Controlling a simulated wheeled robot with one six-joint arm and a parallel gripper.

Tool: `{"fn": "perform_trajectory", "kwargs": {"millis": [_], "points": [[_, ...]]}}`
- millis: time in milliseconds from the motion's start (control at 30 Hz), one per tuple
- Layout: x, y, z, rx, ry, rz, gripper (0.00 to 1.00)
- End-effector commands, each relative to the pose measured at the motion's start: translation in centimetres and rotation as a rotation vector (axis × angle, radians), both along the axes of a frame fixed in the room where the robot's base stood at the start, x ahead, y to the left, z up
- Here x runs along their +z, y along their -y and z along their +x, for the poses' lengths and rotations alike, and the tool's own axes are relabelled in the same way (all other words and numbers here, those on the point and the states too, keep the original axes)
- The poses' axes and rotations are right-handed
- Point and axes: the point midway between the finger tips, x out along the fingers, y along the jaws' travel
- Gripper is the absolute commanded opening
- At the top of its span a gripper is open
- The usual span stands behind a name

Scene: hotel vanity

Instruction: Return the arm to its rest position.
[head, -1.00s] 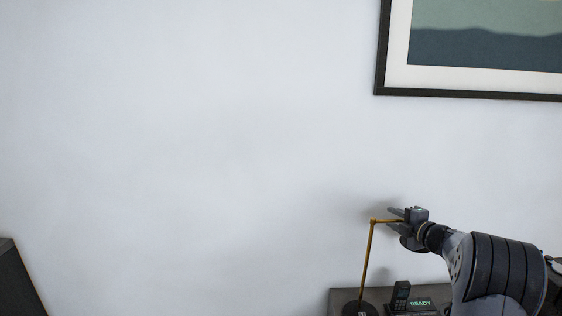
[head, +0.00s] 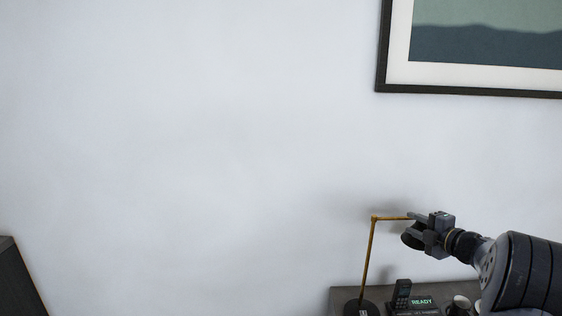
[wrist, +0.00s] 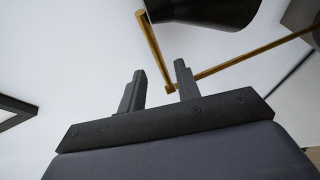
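My gripper (head: 418,224) is at the lower right in the head view, at the end of my dark grey arm, beside the top of a brass desk lamp (head: 368,262). In the wrist view its two fingers (wrist: 160,68) stand apart with nothing between them. The lamp's dark shade (wrist: 205,10) is above the fingers there, and its brass rods cross behind them. One rod passes behind the right finger; I cannot tell whether they touch. In the head view the gripper overlaps the end of the lamp's arm.
A dark counter (head: 345,294) holds the lamp base, a black phone (head: 401,292), a display reading READY (head: 422,301) and a cup (head: 461,303), partly cut off. A framed picture (head: 480,45) hangs at upper right. The wall at left is bare.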

Motion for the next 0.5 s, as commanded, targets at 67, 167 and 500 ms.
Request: {"fn": "perform_trajectory", "kwargs": {"millis": [67, 167, 500], "points": [[0.2, 0.8, -1.5, -0.004, 0.001, 0.0, 0.32], [0.6, 1.5, -3.4, -0.004, 0.001, 0.0, 0.32], [-0.5, -1.7, 3.6, 0.003, 0.0, 0.001, 0.32]]}}
